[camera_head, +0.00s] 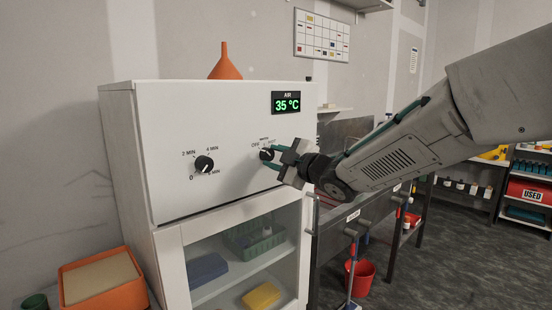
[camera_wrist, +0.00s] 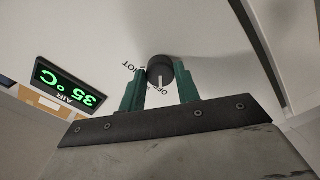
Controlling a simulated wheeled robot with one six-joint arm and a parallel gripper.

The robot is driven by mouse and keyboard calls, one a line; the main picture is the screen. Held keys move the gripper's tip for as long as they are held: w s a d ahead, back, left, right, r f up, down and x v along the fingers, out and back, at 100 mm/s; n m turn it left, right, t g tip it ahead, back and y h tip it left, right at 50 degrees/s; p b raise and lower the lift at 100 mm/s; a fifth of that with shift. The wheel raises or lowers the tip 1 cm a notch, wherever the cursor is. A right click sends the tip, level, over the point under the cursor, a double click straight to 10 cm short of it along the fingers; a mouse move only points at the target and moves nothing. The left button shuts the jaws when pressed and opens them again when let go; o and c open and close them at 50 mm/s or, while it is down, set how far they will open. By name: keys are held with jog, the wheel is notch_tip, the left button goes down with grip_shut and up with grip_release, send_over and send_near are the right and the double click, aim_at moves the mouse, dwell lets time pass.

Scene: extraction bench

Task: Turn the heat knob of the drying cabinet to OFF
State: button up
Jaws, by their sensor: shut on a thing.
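The drying cabinet (camera_head: 225,125) is white, with a glass door below its control panel. Its heat knob (camera_head: 266,155) is small, round and black, on the right of the panel; my gripper (camera_head: 277,158) partly covers it. In the wrist view the heat knob (camera_wrist: 159,68) sits between the two green fingers of my gripper (camera_wrist: 161,80), which is shut on it. A white pointer line on the knob points down in that view, close to the partly hidden OFF lettering. HOT lettering shows left of the knob there. The exact setting is hard to read.
A green display (camera_head: 287,103) reads AIR 35 °C. A timer knob (camera_head: 203,163) sits left on the panel. An orange funnel (camera_head: 225,64) stands on the cabinet. A sink bench (camera_head: 345,215) is close on the right, with a red bucket (camera_head: 361,277) below.

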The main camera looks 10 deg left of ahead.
dwell(0.3)
jog(key=o, duration=1)
jog(key=shift+s+d, duration=0.1)
jog(key=v, duration=0.7)
jog(key=shift+s+d, duration=0.2)
